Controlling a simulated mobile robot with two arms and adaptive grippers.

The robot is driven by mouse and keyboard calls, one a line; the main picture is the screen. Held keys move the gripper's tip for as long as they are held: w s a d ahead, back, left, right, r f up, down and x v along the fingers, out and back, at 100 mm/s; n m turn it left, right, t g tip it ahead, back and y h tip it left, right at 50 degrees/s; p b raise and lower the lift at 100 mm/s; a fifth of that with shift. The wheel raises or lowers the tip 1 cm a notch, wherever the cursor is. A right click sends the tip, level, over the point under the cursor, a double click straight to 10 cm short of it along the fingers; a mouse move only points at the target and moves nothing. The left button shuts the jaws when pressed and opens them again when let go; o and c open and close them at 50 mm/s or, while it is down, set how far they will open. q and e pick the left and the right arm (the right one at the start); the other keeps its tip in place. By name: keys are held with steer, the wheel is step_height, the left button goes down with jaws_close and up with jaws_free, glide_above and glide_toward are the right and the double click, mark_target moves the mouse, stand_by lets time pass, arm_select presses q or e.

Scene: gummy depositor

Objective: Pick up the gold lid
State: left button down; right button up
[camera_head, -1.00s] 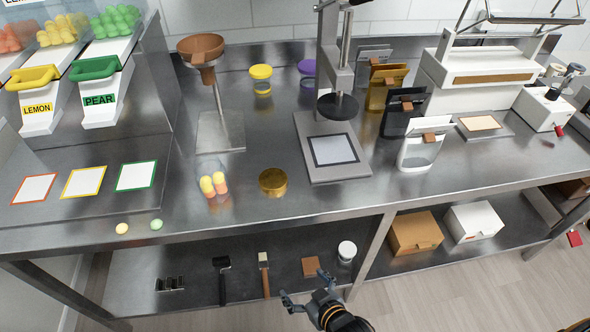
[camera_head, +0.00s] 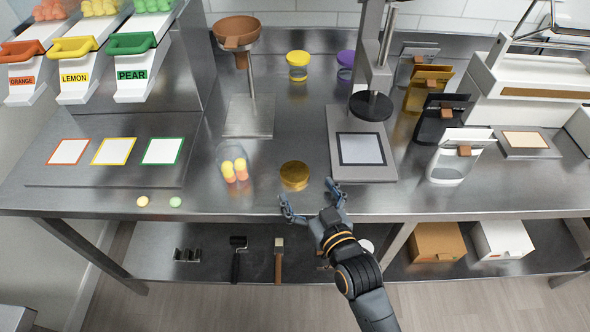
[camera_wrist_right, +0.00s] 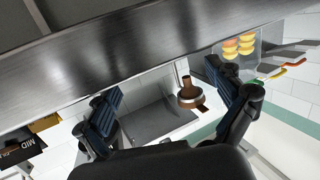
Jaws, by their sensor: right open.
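The gold lid (camera_head: 294,175) is a round, flat golden disc lying on the steel counter near its front edge, right of the clear jar of gummies. My right gripper (camera_head: 309,196) is open and empty at the counter's front edge, just in front of the lid and apart from it. Its fingers are spread, one toward the left and one toward the right. In the right wrist view the open fingers (camera_wrist_right: 168,88) show with nothing between them, and I cannot make out the lid there. My left gripper is not in view.
The clear jar (camera_head: 233,163) with yellow and orange gummies stands left of the lid. A press with a grey base plate (camera_head: 362,148) stands to the right. Two loose gummies (camera_head: 143,201) lie near the front edge. A lower shelf (camera_head: 205,240) holds tools and boxes.

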mark_target(296, 174)
steer(key=p+x, duration=0.1)
steer(key=x, duration=0.5)
steer(key=shift+f, duration=0.1)
steer(key=shift+s, duration=0.1)
steer(key=c, duration=0.9)
